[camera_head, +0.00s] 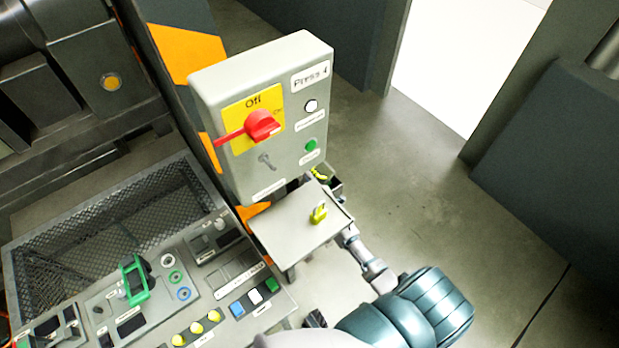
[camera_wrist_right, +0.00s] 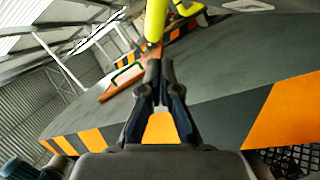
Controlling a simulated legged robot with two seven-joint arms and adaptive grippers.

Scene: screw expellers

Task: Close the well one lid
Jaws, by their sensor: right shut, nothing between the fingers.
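A grey flat panel (camera_head: 285,228) with a small yellow-green handle (camera_head: 318,213) stands tilted below the control box; it looks like a lid, but I cannot read any well label on it. My right forearm reaches up from the lower right to the panel's right edge, and the panel hides most of the hand in the head view. In the right wrist view my right gripper (camera_wrist_right: 158,78) is shut and empty. A yellow bar (camera_wrist_right: 155,20) shows just beyond its fingertips; contact is unclear. My left gripper is out of view.
A grey control box (camera_head: 225,130) with a red switch (camera_head: 262,125) stands directly above the panel. A console (camera_head: 215,275) with buttons and a green handle (camera_head: 135,280) lies at lower left. Floor (camera_head: 425,170) to the right is clear.

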